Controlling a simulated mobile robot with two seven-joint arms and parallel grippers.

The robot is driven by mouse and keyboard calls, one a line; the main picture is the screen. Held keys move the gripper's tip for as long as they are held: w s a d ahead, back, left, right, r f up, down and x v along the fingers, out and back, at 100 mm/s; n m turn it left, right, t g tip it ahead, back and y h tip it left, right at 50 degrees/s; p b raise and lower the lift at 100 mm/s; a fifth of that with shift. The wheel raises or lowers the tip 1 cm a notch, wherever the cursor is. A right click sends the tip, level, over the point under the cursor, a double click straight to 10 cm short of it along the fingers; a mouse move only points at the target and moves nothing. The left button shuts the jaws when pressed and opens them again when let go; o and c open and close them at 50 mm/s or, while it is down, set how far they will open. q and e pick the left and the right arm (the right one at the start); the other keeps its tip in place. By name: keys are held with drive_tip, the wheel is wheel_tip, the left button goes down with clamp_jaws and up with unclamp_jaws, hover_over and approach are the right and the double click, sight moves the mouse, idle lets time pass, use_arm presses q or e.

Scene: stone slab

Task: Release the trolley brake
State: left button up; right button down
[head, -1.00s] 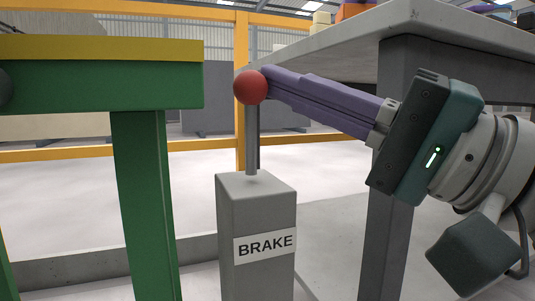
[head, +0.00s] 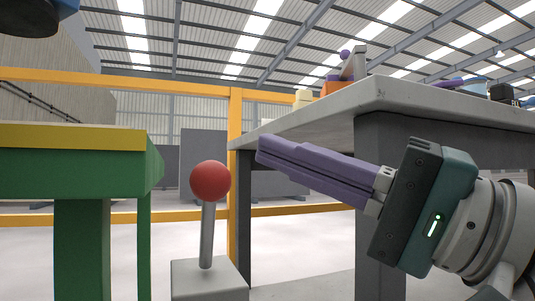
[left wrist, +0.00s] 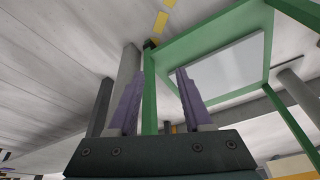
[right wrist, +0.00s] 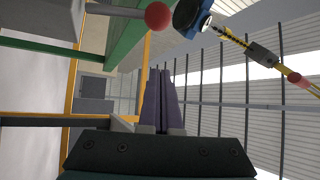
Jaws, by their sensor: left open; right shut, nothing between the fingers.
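The brake lever is a red ball (head: 210,181) on a thin metal rod (head: 206,235) that rises from a grey block (head: 209,281), leaning slightly right in the head view. My right gripper (head: 262,150) is shut and empty, its purple fingertips apart from the ball, up and to its right. In the right wrist view the ball (right wrist: 158,15) shows at the top, beyond the shut fingertips (right wrist: 160,72). My left gripper (left wrist: 155,75) is open and empty beneath a green frame (left wrist: 258,20). The BRAKE label is out of view. I cannot tell which structure is the trolley.
A green structure with a yellow top edge (head: 70,138) stands left of the lever. A grey stone-topped table (head: 430,103) with several objects stands behind my right gripper. A yellow rail (head: 236,190) runs behind. A dark and blue object (head: 40,18) hangs at top left.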

use_arm(q)
drive_tip(key=shift+s+a+f, duration=0.15)
drive_tip(key=shift+s+f, duration=0.05)
drive_tip(key=shift+f, duration=0.05)
use_arm(e)
drive_tip(key=f+v, duration=0.1)
drive_tip(key=v, duration=0.7)
drive_tip(key=shift+f, duration=0.45)
